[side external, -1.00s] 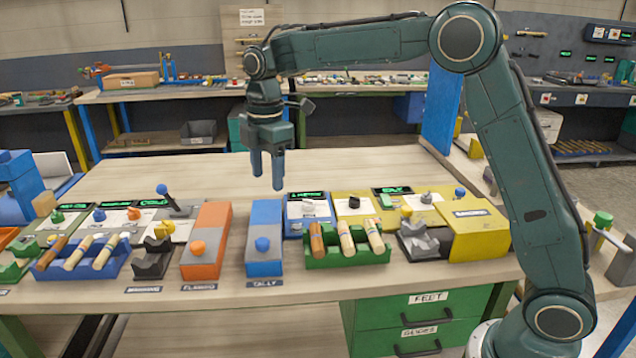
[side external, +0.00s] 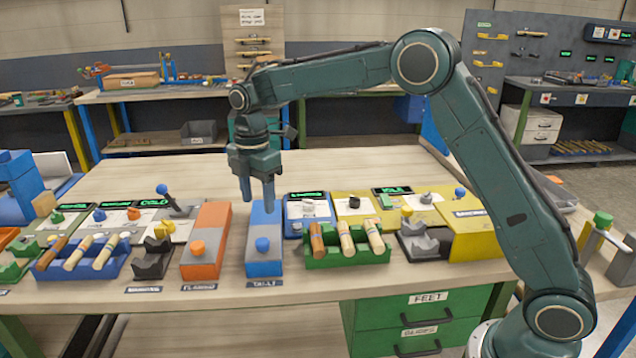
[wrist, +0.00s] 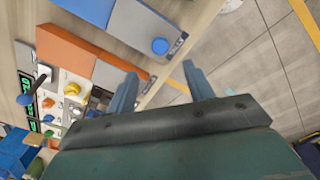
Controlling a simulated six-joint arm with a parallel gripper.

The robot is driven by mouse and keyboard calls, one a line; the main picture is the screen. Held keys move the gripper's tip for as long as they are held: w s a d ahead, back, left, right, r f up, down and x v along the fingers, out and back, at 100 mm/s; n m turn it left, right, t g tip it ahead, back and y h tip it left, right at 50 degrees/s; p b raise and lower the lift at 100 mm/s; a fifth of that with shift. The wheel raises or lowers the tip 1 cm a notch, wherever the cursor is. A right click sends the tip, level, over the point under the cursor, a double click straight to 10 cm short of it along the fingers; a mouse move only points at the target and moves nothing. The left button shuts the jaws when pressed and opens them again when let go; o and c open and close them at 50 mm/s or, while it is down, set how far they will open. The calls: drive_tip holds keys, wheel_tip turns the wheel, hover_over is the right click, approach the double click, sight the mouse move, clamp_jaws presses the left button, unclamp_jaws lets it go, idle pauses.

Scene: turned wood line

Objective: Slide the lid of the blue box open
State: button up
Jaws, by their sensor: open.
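The blue box (side external: 264,218) stands upright on the bench above a "TALLY" label. A round blue knob (side external: 262,244) sits near its front end; I see no open gap in its top. The box also shows at the top of the wrist view (wrist: 133,28), with its knob (wrist: 160,46) to the right. My gripper (side external: 257,204) is open and empty, above the back part of the box and apart from the knob. In the wrist view its two fingers (wrist: 161,76) are spread, with nothing between them.
An orange and grey box (side external: 211,222) stands close on the left. A blue panel with a display (side external: 307,208) and a green tray of wooden handles (side external: 345,255) stand on the right. The bench behind the boxes is clear.

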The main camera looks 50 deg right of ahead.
sight(262, 240)
wheel_tip(262, 240, down, 10)
drive_tip(key=shift+f, duration=0.25)
idle(0.3)
drive_tip(key=shift+c, duration=0.4)
clamp_jaws()
